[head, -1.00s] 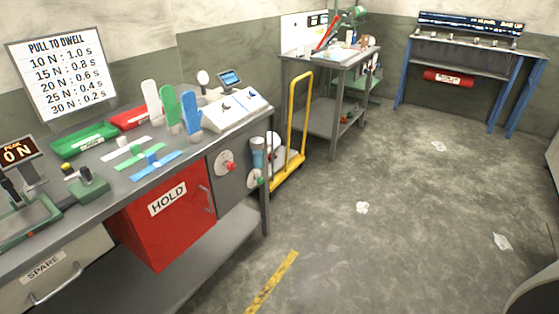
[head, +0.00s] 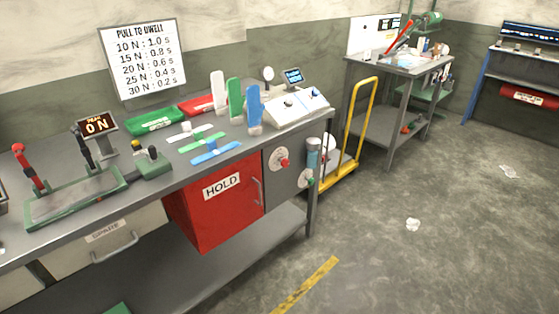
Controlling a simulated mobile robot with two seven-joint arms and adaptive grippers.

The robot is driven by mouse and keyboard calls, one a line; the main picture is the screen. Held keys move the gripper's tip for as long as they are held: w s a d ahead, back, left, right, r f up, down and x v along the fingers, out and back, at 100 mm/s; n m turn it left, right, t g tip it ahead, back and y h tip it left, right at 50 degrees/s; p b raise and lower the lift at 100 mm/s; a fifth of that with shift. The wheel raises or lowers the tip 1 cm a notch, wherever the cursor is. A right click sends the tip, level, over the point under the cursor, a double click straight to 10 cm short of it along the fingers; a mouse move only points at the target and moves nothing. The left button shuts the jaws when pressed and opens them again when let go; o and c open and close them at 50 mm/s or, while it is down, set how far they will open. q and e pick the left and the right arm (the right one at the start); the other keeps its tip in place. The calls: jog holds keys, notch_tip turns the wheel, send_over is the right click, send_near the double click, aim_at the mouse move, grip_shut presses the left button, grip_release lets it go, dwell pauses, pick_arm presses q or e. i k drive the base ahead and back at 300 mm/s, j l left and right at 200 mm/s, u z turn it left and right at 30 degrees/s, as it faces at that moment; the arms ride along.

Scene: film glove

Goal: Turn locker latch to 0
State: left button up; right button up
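The red locker labelled HOLD (head: 215,212) hangs under the workbench top, its door shut. A grey upright handle (head: 257,191) is on the right side of its door. To its right, a grey panel carries a round white dial with a red knob (head: 284,162). Lower and further right is a second round dial with a green knob (head: 309,181). Neither dial's marks can be read, and I cannot tell which part is the latch. Neither of my grippers is in view.
The workbench (head: 70,238) holds gloves on stands, trays, a green press and a 0 N display (head: 97,124). A yellow trolley (head: 348,170) stands right of the bench. The floor in front is open, with a yellow stripe (head: 306,286) and scraps.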

aim_at(285, 162)
jog(key=i+l+u, duration=0.15)
jog(key=u, duration=0.8)
jog(key=i+l+u, duration=0.1)
jog(key=l+u, duration=0.2)
jog(key=l, duration=0.15)
jog(key=l+u, duration=0.55)
jog(key=l, duration=0.8)
jog(key=k+l+u, duration=0.2)
jog(key=l, duration=0.8)
jog(key=i, duration=0.1)
